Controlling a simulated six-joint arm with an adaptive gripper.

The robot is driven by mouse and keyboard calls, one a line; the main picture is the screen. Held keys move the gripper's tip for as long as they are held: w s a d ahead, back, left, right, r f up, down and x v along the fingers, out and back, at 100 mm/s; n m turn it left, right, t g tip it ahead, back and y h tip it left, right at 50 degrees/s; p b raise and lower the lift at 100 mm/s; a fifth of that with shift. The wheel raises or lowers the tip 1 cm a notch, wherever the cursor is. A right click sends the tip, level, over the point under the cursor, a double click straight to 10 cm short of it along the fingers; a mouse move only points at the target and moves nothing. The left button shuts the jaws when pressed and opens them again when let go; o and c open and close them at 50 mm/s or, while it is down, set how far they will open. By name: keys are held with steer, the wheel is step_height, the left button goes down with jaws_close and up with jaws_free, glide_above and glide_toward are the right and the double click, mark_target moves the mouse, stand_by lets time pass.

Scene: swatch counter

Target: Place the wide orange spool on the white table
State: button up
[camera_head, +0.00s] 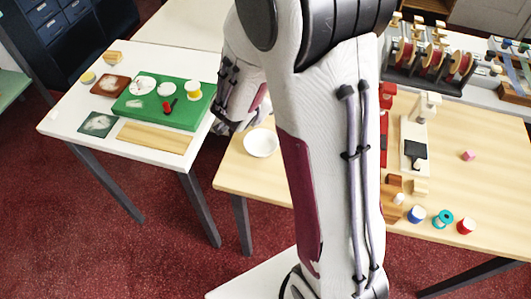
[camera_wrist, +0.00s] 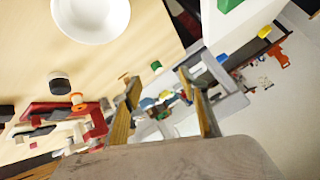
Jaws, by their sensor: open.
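An orange spool (camera_wrist: 77,101) shows in the wrist view, beside a red machine; I cannot tell whether it is the wide one. In the head view no orange spool is clear, and my arm hides the middle of the wooden table. The white table (camera_head: 62,127) stands at the left in the head view, with things on it and bare strips along its edges. My gripper (camera_wrist: 158,80) is open, its two fingers apart with nothing held between them. In the wrist view the orange spool is left of the fingers, apart from them. In the head view the fingers are hidden.
A green mat (camera_head: 135,112) on the white table carries white dishes and a yellow spool (camera_head: 194,91). A wooden board (camera_head: 155,136) lies in front. A white bowl (camera_head: 261,143) sits on the wooden table (camera_head: 345,198). Blue (camera_head: 417,215), teal (camera_head: 443,219) and red (camera_head: 466,226) spools stand at its front right.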

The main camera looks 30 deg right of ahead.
steer(key=s+a+r+n+t+y, duration=0.1)
steer(key=s+a+r+n+y, duration=0.25)
steer(key=a+r, duration=0.35)
steer(key=s+a+r+n+t+y, duration=0.1)
steer(key=s+a+r+n+y, duration=0.1)
steer(key=a+r+n+y, duration=0.35)
steer(key=s+r+n+g+h, duration=0.2)
steer(key=s+r+n+g, duration=0.1)
steer(key=s, duration=1.7)
steer(key=shift+s+a+n+g+h, duration=0.3)
steer(key=shift+s+n+g, duration=0.1)
steer(key=shift+n, duration=0.5)
steer(key=shift+c, duration=1)
